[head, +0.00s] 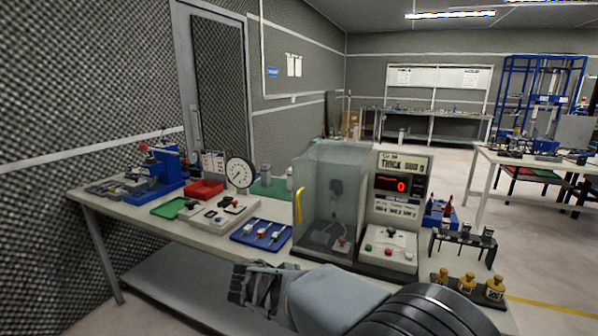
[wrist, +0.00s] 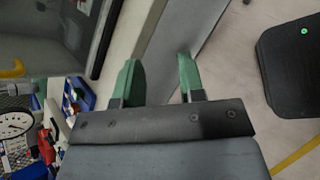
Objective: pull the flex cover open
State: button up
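The flex cover (head: 328,200) is a clear, box-like enclosure on the bench, left of a panel with a red digital display. It looks closed, with a yellow handle (head: 299,205) on its left side. In the wrist view the yellow handle (wrist: 12,70) shows at the left edge, and part of the cover (wrist: 45,35) fills the upper left. My gripper (wrist: 158,75) has its two green fingers apart with nothing between them. It is over the bench's front edge, away from the handle. In the head view my arm is at the bottom and the fingertips are hard to make out.
The display panel (head: 398,205) stands right of the cover. A blue tray (head: 261,234), a dial gauge (head: 240,172) and a red bin (head: 204,190) are on the bench to the left. Brass weights (head: 467,282) stand on a rack at right. Floor in front is clear.

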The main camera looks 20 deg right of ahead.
jog(key=w+a+r+n+t+h+p, duration=0.25)
jog(key=w+r+n+p, duration=0.2)
jog(key=w+r, duration=0.35)
notch_tip(320, 180, up, 6)
jog(key=n+t+h+p, duration=0.3)
jog(key=n+t+p, duration=0.1)
jog(key=n, duration=0.1)
send_over(298, 222)
jog(key=shift+w+d, duration=0.15)
jog(key=shift+w, duration=0.1)
grip_shut()
